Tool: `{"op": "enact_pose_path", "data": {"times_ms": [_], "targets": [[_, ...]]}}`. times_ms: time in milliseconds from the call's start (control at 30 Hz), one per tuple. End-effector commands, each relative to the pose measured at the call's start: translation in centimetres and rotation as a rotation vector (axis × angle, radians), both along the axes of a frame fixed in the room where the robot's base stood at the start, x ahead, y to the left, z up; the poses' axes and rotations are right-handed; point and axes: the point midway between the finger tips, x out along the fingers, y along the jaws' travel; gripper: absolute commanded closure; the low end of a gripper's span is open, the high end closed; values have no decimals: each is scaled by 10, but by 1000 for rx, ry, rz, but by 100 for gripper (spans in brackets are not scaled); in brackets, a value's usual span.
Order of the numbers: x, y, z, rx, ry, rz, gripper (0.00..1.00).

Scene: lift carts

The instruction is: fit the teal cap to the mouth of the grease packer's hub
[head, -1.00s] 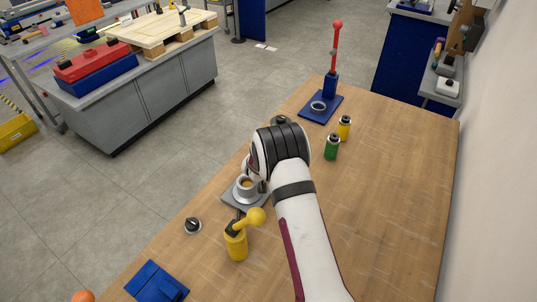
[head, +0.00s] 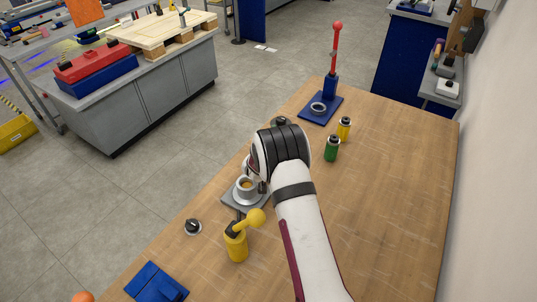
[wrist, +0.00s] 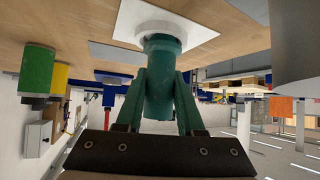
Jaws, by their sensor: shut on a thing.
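The teal cap (wrist: 160,88) is between the fingers of my gripper (wrist: 161,72) in the wrist view, which looks upside down. My gripper is shut on it. The cap's wider end points to the tabletop, over a white square plate (wrist: 128,22); I cannot tell whether they touch. In the head view my arm hides the cap and most of the gripper. A grey cup-like hub (head: 246,197) with a tan inside stands on a grey plate (head: 232,204), just left of my wrist. A large grey cylinder (wrist: 296,42), perhaps this hub, is close by at the wrist view's upper right.
A yellow cylinder with a ball-ended lever (head: 236,247) stands in front of the hub. A small black knob (head: 192,226) lies left. Green (head: 332,150) and yellow (head: 344,130) bottles and a red-levered blue stand (head: 316,113) are behind. The table's right side is clear.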

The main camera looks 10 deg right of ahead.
Motion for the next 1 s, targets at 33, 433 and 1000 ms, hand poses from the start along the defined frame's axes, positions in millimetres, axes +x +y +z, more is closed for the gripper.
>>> {"op": "enact_pose_path", "data": {"times_ms": [33,433,1000], "targets": [[0,0,4,0,-1,0,100],[1,0,157,5,-13,-4,100],[-10,14,256,-3,5,-34,100]]}}
